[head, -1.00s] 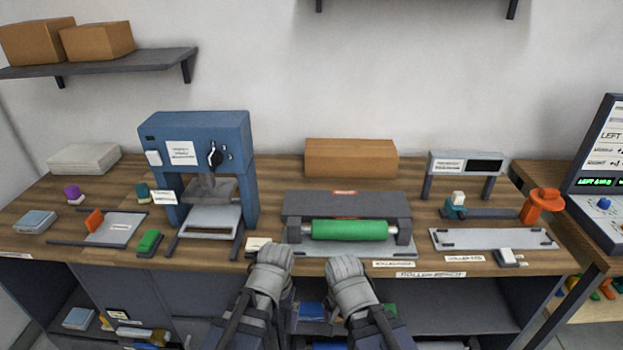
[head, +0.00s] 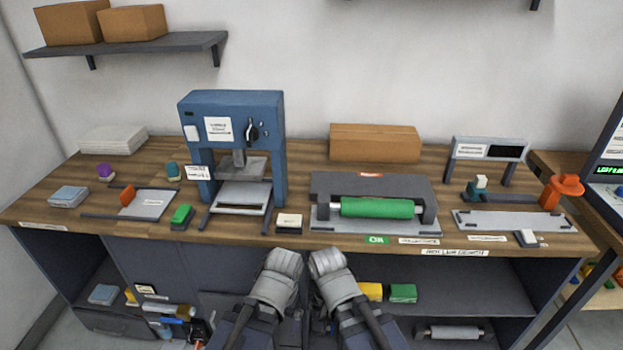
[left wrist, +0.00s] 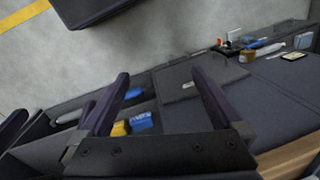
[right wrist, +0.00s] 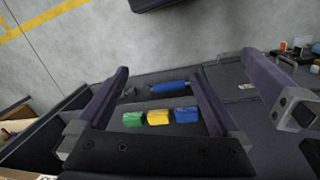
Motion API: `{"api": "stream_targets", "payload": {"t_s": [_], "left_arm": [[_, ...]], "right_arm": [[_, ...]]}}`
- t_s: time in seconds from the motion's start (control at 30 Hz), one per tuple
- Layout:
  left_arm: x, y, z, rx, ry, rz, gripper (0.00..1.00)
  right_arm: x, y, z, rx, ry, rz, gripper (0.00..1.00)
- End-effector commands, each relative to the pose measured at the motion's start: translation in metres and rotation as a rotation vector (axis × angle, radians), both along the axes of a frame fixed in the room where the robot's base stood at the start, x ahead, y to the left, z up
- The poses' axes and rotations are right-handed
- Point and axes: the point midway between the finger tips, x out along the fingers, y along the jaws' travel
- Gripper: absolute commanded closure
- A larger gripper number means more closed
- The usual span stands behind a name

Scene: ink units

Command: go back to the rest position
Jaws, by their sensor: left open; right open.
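My left gripper (head: 286,258) and my right gripper (head: 324,258) are side by side in the head view, in front of the workbench's front edge. In the left wrist view my left gripper (left wrist: 160,92) has its two fingers spread with nothing between them but the cabinet and floor beyond. In the right wrist view my right gripper (right wrist: 160,85) is also spread and empty. A finger of the other gripper shows at the right of the right wrist view. The fingertips are hidden in the head view.
The workbench (head: 330,243) carries a blue press (head: 232,103), a roller unit with a green roller (head: 377,208) and a grey tray (head: 515,221). Below, open shelves hold a yellow block (head: 371,291), a green block (head: 403,293) and a grey roller (head: 449,332). Open floor lies in front.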

Motion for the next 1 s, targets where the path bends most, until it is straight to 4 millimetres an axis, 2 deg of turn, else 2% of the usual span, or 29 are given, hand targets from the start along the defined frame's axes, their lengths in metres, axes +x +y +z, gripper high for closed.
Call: {"api": "stream_targets", "payload": {"t_s": [0.1,0.3,0.6,1.0], "left_arm": [[-0.006,0.004,-0.004,0.011,0.029,-0.006,0.0],[0.02,-0.011,-0.019,0.005,0.02,-0.024,0.0],[0.046,-0.027,-0.033,-0.001,0.011,-0.048,0.0],[0.056,-0.035,-0.038,-0.003,0.008,-0.057,0.0]], "right_arm": [[-0.003,0.011,-0.004,-0.004,0.02,0.037,0.0],[-0.011,-0.001,-0.018,-0.004,0.044,0.073,0.0],[-0.019,-0.012,-0.031,-0.004,0.079,0.125,0.0],[-0.022,-0.017,-0.035,-0.002,0.095,0.15,0.0]]}}
